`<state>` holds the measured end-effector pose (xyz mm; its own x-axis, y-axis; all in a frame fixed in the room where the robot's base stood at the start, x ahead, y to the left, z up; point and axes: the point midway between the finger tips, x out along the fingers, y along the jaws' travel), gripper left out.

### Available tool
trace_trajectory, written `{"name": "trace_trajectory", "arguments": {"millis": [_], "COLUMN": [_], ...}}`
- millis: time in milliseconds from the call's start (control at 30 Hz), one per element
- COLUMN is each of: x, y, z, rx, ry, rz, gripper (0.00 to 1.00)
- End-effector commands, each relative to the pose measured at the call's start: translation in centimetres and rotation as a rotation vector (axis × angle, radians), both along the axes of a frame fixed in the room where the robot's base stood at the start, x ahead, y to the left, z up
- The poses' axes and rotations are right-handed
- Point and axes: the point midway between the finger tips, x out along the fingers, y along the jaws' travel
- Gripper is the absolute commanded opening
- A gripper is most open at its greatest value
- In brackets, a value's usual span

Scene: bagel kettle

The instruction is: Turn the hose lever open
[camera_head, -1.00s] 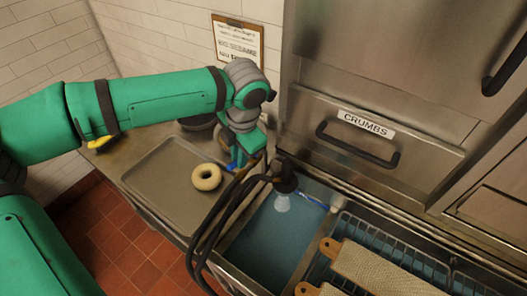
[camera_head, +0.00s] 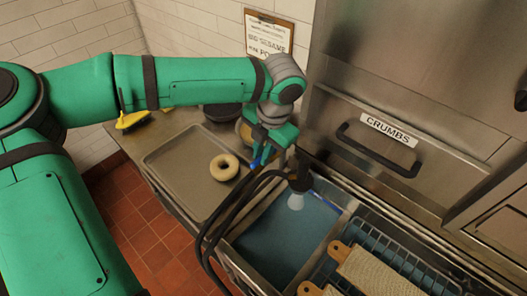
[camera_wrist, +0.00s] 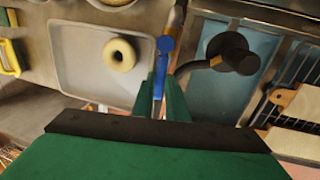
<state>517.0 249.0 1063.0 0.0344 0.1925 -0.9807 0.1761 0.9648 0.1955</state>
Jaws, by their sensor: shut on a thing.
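The blue hose lever (camera_wrist: 161,68) lies between the two green fingers of my gripper (camera_wrist: 163,100) in the wrist view, beside a brass-coloured pipe (camera_wrist: 178,14). In the head view the lever (camera_head: 257,161) shows as a small blue piece under my gripper (camera_head: 266,154), at the left end of the sink. My gripper is shut on the lever. The black hose (camera_head: 226,208) loops over the sink's front edge. Its dark nozzle (camera_head: 299,180) has a pale tip and hangs over the water. My fingers partly hide the lever's lower part.
A metal tray (camera_head: 172,165) with a bagel (camera_head: 224,167) lies left of the sink (camera_head: 262,240). A wire rack (camera_head: 385,262) with wooden-handled boards (camera_head: 372,271) covers the sink's right part. The drawer marked CRUMBS (camera_head: 388,130) is behind. A yellow-handled brush (camera_head: 131,119) lies far left.

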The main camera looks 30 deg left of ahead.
Motion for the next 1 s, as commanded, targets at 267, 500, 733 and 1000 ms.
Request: {"name": "trace_trajectory", "arguments": {"millis": [267,500,733,1000], "x": [0.4,0.2,0.2,0.1], "y": [-0.1,-0.1,-0.3,-1.3], "z": [0.3,0.1,1.3,6.1], "rx": [0.000,0.000,0.001,0.002], "ry": [-0.013,-0.006,-0.006,-0.008], "rz": [-0.003,-0.003,-0.003,-0.005], "gripper": [0.30,0.32,0.32,0.32]}}
